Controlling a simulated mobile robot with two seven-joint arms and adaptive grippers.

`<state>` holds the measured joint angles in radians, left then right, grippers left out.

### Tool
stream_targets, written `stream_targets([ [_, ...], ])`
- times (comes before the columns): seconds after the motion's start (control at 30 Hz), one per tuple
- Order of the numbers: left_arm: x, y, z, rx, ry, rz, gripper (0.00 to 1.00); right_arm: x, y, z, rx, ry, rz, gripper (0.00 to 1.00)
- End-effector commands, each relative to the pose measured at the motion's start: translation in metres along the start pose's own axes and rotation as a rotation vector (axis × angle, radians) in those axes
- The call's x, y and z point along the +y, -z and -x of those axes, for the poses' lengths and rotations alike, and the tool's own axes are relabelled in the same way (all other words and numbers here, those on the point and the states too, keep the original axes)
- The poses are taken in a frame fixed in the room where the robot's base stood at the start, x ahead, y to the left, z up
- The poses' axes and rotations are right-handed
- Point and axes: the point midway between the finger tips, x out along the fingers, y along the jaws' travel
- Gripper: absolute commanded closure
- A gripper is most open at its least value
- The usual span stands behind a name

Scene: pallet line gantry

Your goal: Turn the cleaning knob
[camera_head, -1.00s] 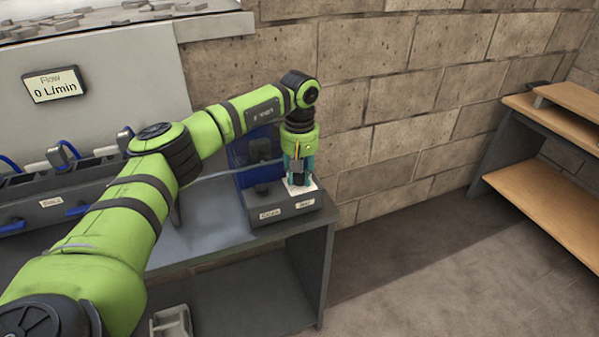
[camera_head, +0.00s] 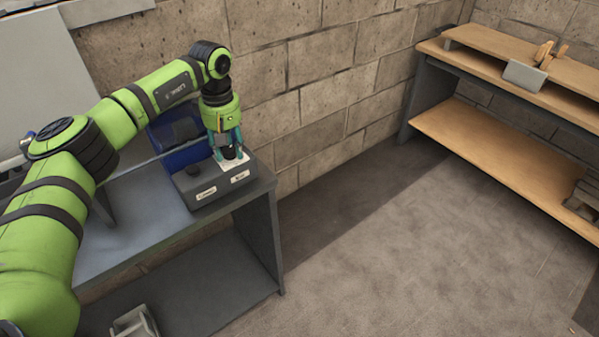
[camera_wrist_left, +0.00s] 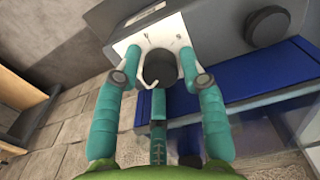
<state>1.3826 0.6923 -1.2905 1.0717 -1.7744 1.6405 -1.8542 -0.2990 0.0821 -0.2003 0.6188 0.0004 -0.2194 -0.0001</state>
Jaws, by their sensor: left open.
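A dark control box (camera_head: 212,190) with two dark knobs stands on the grey bench's right end. One knob (camera_head: 230,153) sits on a white plate; it also shows in the wrist view (camera_wrist_left: 160,67). The other knob (camera_head: 193,171) is to its left and shows at the upper right of the wrist view (camera_wrist_left: 267,25). The box's front labels are too small to read surely. My left gripper (camera_head: 229,153) points down over the white-plate knob. Its teal fingers (camera_wrist_left: 160,80) are open on either side of it; contact cannot be told. My right gripper is not in view.
The grey bench (camera_head: 150,217) has a lower shelf and open floor to its right. A blue panel or bin (camera_head: 185,155) stands behind the box, near the block wall (camera_head: 310,70). A wooden workbench (camera_head: 480,140) stands at the right.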

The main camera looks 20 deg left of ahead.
Motion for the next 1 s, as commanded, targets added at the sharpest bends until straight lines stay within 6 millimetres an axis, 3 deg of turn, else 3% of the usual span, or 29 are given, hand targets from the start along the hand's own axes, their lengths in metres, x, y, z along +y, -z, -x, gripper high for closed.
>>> stream_targets([
  [0.17, 0.000, 0.001, 0.000, 0.001, -0.002, -0.110, 0.57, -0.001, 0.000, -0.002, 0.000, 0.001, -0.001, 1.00],
  [0.7, 0.000, 0.000, -0.001, 0.002, -0.001, -0.837, 0.57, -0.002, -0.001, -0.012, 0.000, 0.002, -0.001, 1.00],
  [1.0, 0.001, 0.000, 0.064, 0.005, -0.004, -0.829, 0.57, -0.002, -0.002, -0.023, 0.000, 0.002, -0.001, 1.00],
])
